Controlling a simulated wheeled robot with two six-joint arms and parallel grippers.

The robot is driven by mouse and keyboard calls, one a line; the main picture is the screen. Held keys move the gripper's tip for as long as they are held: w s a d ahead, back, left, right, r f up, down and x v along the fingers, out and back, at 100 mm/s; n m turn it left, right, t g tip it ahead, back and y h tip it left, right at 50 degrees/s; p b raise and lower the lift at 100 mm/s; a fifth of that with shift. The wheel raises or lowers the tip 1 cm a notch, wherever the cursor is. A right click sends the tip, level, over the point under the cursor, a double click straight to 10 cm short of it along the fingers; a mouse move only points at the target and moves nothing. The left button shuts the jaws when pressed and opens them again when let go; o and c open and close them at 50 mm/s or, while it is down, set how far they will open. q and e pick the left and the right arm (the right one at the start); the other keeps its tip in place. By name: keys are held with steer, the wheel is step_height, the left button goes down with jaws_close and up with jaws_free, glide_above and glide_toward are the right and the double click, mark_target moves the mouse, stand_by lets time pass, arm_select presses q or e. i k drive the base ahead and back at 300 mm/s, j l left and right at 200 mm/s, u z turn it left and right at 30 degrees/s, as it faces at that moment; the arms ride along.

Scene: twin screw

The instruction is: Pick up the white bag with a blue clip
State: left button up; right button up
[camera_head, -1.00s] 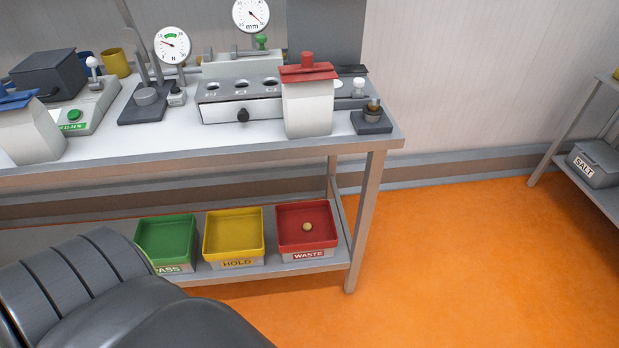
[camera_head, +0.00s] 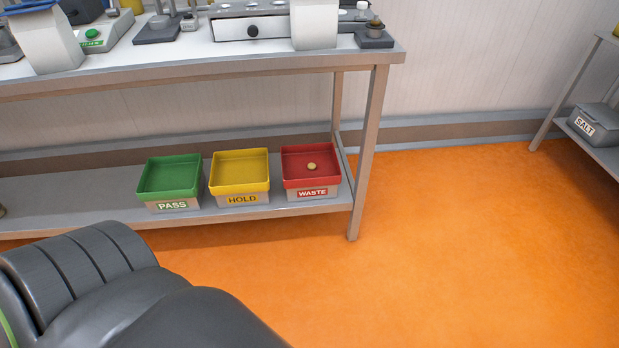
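The white bag with a blue clip (camera_head: 48,42) stands on the workbench at the upper left. Its blue clip (camera_head: 28,8) shows at the top edge of the picture. A second white bag (camera_head: 314,24) stands near the bench's right end, its top cut off by the picture edge. Neither of my grippers is in view. Only a dark arm link of mine shows at the lower left, well below and apart from the bags.
The workbench (camera_head: 200,61) carries gauges and a grey block. On its lower shelf stand a green PASS tray (camera_head: 141,190), a yellow HOLD tray (camera_head: 213,187) and a red WASTE tray (camera_head: 286,181) holding a small round piece. Orange floor (camera_head: 460,250) is clear at right.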

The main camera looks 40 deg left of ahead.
mark_target(48, 39)
steer(key=u, duration=2.5)
steer(key=i+u, duration=0.1)
steer(key=i+j, duration=0.05)
